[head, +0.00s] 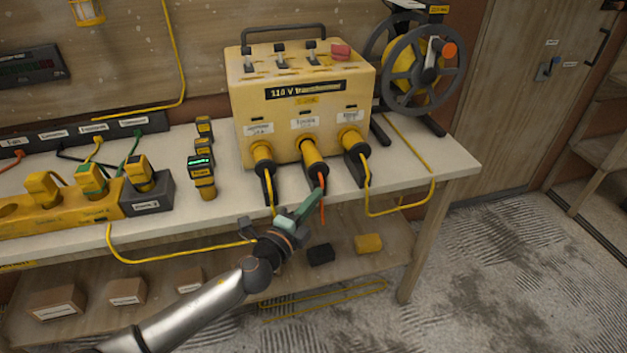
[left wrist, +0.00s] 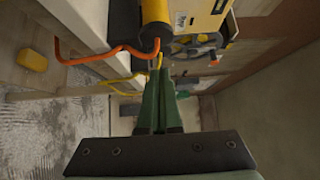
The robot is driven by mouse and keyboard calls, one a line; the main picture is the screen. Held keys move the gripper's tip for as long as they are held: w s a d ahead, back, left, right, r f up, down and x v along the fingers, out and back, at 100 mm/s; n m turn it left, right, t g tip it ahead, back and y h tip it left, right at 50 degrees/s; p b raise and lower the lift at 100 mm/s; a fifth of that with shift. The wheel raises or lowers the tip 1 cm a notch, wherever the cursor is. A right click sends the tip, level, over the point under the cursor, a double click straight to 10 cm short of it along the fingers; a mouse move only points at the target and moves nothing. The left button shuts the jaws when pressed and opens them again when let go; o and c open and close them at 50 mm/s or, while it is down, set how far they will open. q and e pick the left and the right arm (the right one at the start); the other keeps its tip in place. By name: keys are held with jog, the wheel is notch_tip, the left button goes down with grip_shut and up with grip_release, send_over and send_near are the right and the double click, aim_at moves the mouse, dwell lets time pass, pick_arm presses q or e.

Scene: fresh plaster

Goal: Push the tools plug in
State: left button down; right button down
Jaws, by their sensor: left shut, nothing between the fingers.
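The yellow transformer (head: 255,110) stands on the bench, with three yellow plugs in a row at its front: a left plug (head: 263,155), a middle plug (head: 313,156) with an orange cable, and a right plug (head: 352,142) with a yellow cable. The labels above them are too small to read surely, so I cannot tell which is the tools plug. My left gripper (head: 316,193) is shut and empty, its green fingers just below and in front of the middle plug. In the left wrist view the fingertips (left wrist: 160,78) lie near the orange cable (left wrist: 95,53). My right gripper is not in view.
A cable reel (head: 400,85) stands behind the transformer at right. A yellow power strip (head: 75,212) with several plugs and small yellow devices (head: 202,178) are on the left. Loose yellow cable (head: 170,255) hangs over the bench front. The bench's right end (head: 445,168) is mostly clear.

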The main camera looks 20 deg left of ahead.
aim_at(322, 172)
pick_arm(q)
jog(key=w, duration=0.2)
jog(key=w+a, duration=0.1)
jog(key=w, duration=0.1)
jog(key=shift+w+a, duration=0.4)
jog(key=shift+w, duration=0.25)
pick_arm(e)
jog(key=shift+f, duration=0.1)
